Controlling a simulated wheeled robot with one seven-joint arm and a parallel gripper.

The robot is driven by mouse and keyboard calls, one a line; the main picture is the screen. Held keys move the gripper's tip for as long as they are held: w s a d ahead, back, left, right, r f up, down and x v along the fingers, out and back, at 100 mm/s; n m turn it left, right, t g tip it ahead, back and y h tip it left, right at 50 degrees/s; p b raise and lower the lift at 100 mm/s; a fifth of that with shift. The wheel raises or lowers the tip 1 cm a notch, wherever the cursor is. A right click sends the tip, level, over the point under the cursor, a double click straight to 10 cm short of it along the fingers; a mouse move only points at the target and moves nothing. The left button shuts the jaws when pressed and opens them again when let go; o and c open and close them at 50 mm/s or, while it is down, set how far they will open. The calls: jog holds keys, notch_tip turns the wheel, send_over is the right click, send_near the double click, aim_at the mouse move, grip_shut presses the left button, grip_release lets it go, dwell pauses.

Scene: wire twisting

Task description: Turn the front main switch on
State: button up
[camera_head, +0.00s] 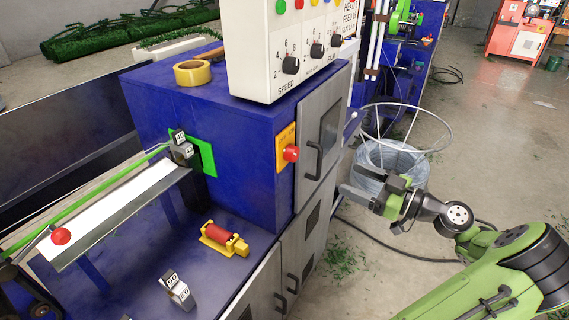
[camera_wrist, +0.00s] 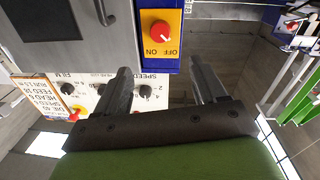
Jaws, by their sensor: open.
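The front main switch is a red knob (camera_head: 291,154) on a yellow plate (camera_head: 284,138), on the blue machine's front face beside a grey door. In the wrist view, the red knob (camera_wrist: 161,30) sits on its yellow plate (camera_wrist: 160,50), which bears OFF and ON labels. I cannot tell for sure which way the knob is set. My gripper (camera_head: 352,180) is open and empty, to the right of the switch and apart from it. In the wrist view, the fingers of my gripper (camera_wrist: 160,70) point towards the plate, with the knob between their lines.
A white control box (camera_head: 290,45) with dark knobs stands on the machine top beside a yellow tape roll (camera_head: 192,72). Grey doors (camera_head: 320,125) with protruding handles lie between switch and gripper. A wire reel (camera_head: 392,160) stands behind my gripper. A dark cable crosses the floor.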

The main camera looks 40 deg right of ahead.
aim_at(296, 156)
jog(key=b+x, duration=0.2)
jog(key=x, duration=1.3)
jog(key=shift+w, duration=0.25)
jog(key=c, duration=1.1)
jog(key=shift+o, duration=0.2)
